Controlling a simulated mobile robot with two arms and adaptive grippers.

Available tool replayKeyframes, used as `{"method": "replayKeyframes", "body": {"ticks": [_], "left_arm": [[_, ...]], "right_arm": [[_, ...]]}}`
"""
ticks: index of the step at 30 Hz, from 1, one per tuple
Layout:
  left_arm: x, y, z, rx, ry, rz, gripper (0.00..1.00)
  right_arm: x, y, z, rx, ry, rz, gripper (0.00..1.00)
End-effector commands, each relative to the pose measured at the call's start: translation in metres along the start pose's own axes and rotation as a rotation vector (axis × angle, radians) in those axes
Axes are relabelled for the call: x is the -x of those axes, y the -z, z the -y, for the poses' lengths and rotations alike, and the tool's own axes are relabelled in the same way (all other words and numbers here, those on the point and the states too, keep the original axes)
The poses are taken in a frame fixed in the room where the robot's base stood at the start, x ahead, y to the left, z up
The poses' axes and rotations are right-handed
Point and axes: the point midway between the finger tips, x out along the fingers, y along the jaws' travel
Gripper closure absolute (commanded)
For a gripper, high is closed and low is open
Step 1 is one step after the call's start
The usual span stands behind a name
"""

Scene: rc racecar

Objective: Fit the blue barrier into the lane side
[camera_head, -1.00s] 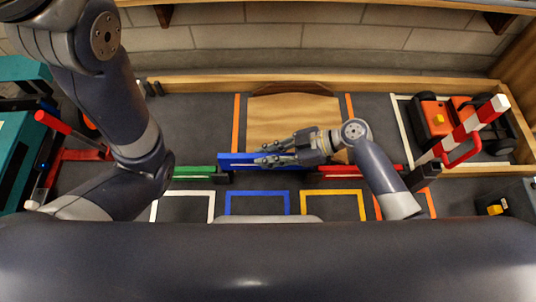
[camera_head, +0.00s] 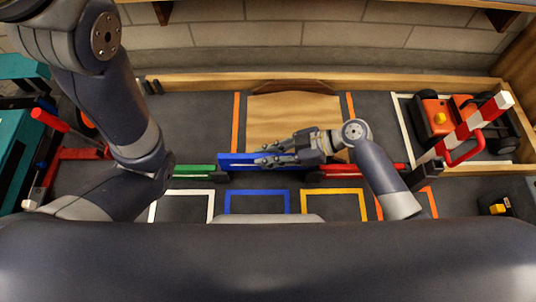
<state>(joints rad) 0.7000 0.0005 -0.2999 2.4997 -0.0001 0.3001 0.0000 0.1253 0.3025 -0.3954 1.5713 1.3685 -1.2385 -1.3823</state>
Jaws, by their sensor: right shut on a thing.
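The blue barrier (camera_head: 236,160) lies along the lane side in the middle of the track, between a green barrier (camera_head: 194,170) on its left and a red barrier (camera_head: 393,167) on its right. My right gripper (camera_head: 268,156) is shut on the blue barrier near its right part. The fingers and wrist hide that end, so I cannot tell whether the barrier is fully seated. Dark connector blocks show at its ends. My left arm comes in from the left; its gripper is not in view.
A wooden ramp (camera_head: 290,115) lies behind the barrier. White, blue (camera_head: 257,192) and yellow (camera_head: 334,192) floor outlines lie in front. A red-and-white striped gate arm (camera_head: 474,126) and an orange car (camera_head: 436,113) stand at the right. A teal machine (camera_head: 20,130) stands at the far left.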

Motion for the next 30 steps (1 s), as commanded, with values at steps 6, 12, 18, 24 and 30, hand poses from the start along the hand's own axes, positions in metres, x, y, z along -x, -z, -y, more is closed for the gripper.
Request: {"method": "replayKeyframes", "body": {"ticks": [6,12,18,24,30], "left_arm": [[0.006,0.002,-0.001,0.0,0.0,0.0,0.6],[0.01,0.003,-0.002,0.0,0.0,0.0,0.6],[0.014,0.005,-0.003,0.0,0.0,0.0,0.6],[0.018,0.006,-0.004,0.001,0.0,0.0,0.6],[0.022,0.008,-0.005,0.001,0.0,0.0,0.6]], "right_arm": [[-0.003,-0.005,0.0,0.001,-0.001,-0.001,1.0],[-0.005,-0.01,0.0,0.001,-0.001,-0.001,1.0],[-0.008,-0.014,0.0,0.001,-0.001,-0.001,1.0],[-0.01,-0.018,0.0,0.001,-0.001,-0.001,1.0],[-0.013,-0.023,0.0,0.001,-0.001,-0.001,1.0]]}}
